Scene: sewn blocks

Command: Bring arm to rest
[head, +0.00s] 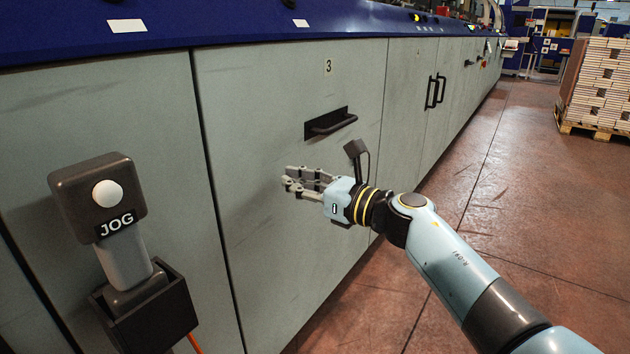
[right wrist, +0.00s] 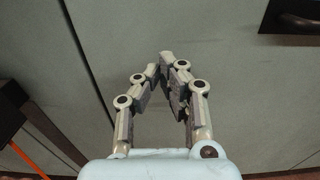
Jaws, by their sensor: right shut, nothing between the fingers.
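My right arm (head: 455,265) reaches in from the lower right in the head view. Its gripper (head: 290,181) is shut and empty, in front of the grey panel marked 3 (head: 265,110), below and left of the black handle (head: 330,122). In the right wrist view the gripper's fingers (right wrist: 164,68) come together at their tips with nothing between them. The handle (right wrist: 292,18) shows at the top right there, apart from the fingers. My left gripper is not in view.
A JOG control (head: 108,200) stands in a black holder (head: 150,312) at the lower left. The machine's grey panels run along the left, with double handles (head: 436,91) further back. A pallet of stacked goods (head: 600,85) stands at the far right. The red floor (head: 540,190) between is clear.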

